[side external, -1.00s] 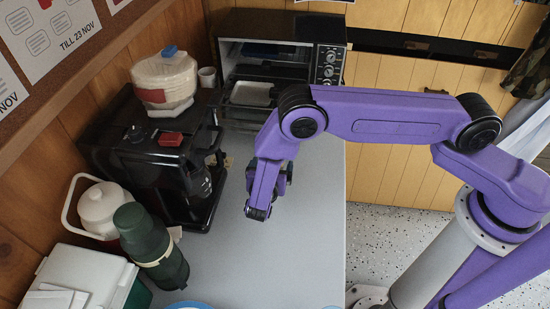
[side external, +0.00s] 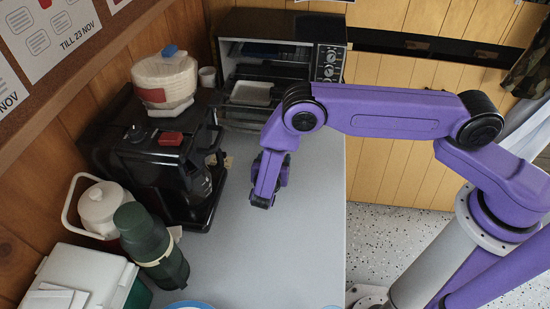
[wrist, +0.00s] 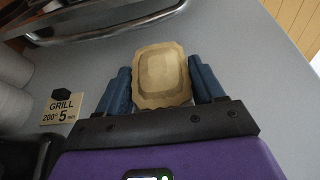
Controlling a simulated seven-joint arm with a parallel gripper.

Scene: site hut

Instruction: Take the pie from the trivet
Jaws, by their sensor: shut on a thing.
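The pie (wrist: 162,76) is a tan, square thing with a crimped rim, seen in the wrist view between the two blue fingers of my gripper (wrist: 163,84). My gripper is shut on it. The grey counter shows around and beyond it. In the side external view my gripper (side external: 268,192) hangs over the counter right of the black coffee machine. My own wrist hides the pie there. I cannot make out a trivet in either current view.
A toaster oven (side external: 284,40) stands at the back with a pale tray (side external: 251,93) in its opening. The coffee machine (side external: 150,150), a green flask (side external: 150,245) and a white jug (side external: 98,207) line the left. The counter's right side is clear.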

